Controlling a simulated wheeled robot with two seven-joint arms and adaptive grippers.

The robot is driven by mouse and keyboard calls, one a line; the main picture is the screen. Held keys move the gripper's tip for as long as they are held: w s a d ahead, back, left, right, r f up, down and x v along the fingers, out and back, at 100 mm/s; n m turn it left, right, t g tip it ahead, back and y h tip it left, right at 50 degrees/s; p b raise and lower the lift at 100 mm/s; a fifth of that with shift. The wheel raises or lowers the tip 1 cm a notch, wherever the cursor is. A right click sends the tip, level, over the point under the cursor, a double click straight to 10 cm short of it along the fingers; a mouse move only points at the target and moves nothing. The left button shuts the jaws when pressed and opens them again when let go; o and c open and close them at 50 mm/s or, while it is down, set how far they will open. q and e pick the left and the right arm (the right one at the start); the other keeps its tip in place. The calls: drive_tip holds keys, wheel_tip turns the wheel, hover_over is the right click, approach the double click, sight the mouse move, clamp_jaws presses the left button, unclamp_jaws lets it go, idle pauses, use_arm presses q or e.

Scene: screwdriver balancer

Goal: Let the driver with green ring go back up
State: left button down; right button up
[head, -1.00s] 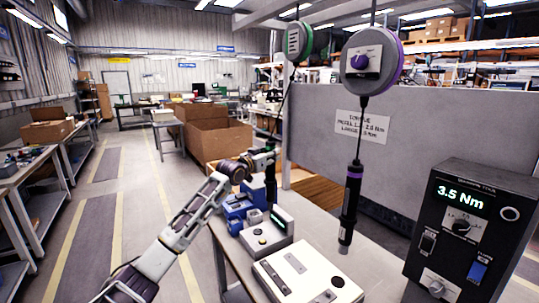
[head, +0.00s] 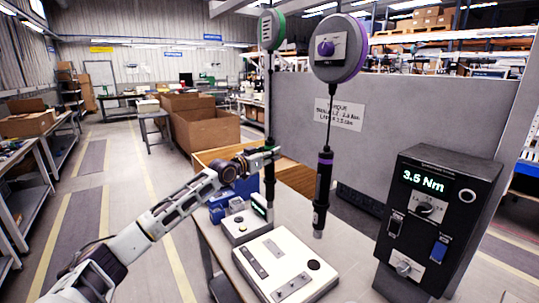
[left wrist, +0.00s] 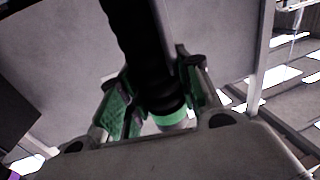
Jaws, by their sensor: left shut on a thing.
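The driver with the green ring (head: 269,186) is dark and hangs nearly upright under the green balancer (head: 271,30) on a thin cord. My left gripper (head: 264,157) comes in from the left and is shut on this driver near its top. In the left wrist view, the black driver body (left wrist: 140,45) passes between my fingers, with the green ring (left wrist: 172,118) close to the palm. The driver's tip is apart from the white box in front, as far as I can tell. My right gripper is not in view.
The purple-ringed driver (head: 322,195) hangs from a purple balancer (head: 338,48) to the right. A small unit with a display (head: 243,226), a white fixture plate (head: 284,265) and a black controller reading 3.5 Nm (head: 436,225) stand on the bench. Blue bins (head: 222,208) sit behind.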

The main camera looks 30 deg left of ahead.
sight(267, 144)
use_arm(q)
drive_tip(key=shift+d, duration=0.15)
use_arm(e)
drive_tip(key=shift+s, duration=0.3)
use_arm(q)
drive_tip(key=shift+r, duration=0.1)
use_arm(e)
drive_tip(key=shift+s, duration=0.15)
use_arm(q)
drive_tip(key=shift+r+p, duration=0.65)
drive_tip(key=shift+r, duration=0.3)
drive_tip(key=shift+r+p, duration=0.3)
drive_tip(key=shift+r, duration=0.7)
drive_tip(key=shift+r+p, duration=0.2)
drive_tip(key=shift+p, duration=0.1)
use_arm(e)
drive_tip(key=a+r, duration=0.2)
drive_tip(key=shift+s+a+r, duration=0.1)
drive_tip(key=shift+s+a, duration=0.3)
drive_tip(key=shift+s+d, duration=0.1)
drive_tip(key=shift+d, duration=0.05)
use_arm(q)
drive_tip(key=c, duration=0.9)
unclamp_jaws()
